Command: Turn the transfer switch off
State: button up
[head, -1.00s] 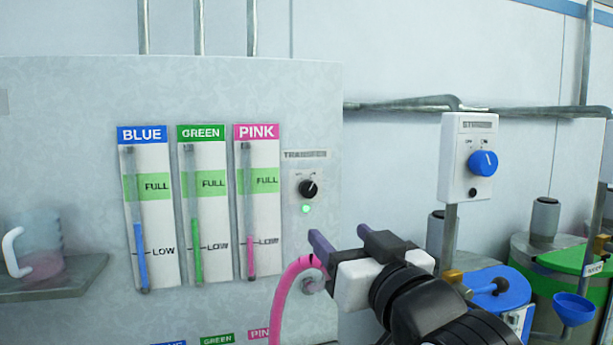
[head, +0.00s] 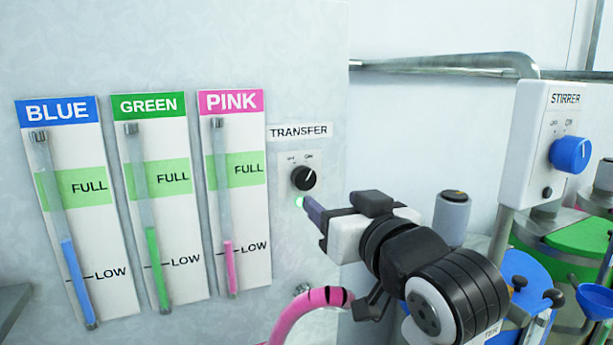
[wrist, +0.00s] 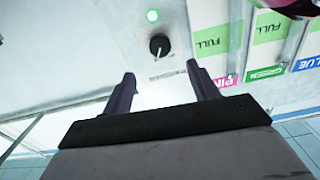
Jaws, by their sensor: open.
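The transfer switch (head: 304,178) is a black rotary knob on a pale plate under the TRANSFER label (head: 299,132). Its white mark points up and right, toward the ON side. A lit green lamp (head: 299,202) sits just below it. In the wrist view the two purple fingers (wrist: 160,88) are open and empty. The knob (wrist: 159,45) shows beyond and between the fingertips there, apart from them, with the lamp (wrist: 152,16) above it in that upside-down view.
BLUE (head: 80,210), GREEN (head: 160,200) and PINK (head: 236,195) level gauges stand left of the switch. A pink hose (head: 312,302) curves below my gripper. A STIRRER box (head: 543,140) with a blue knob (head: 570,155) is at right. Drums stand behind it.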

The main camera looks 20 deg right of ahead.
aim_at(306, 181)
jog(key=w+p, duration=0.1)
jog(key=w, duration=0.4)
jog(key=w+p, duration=0.2)
jog(key=w, duration=0.3)
jog(key=shift+w+a, duration=0.2)
jog(key=shift+w, duration=0.2)
jog(key=c, duration=1)
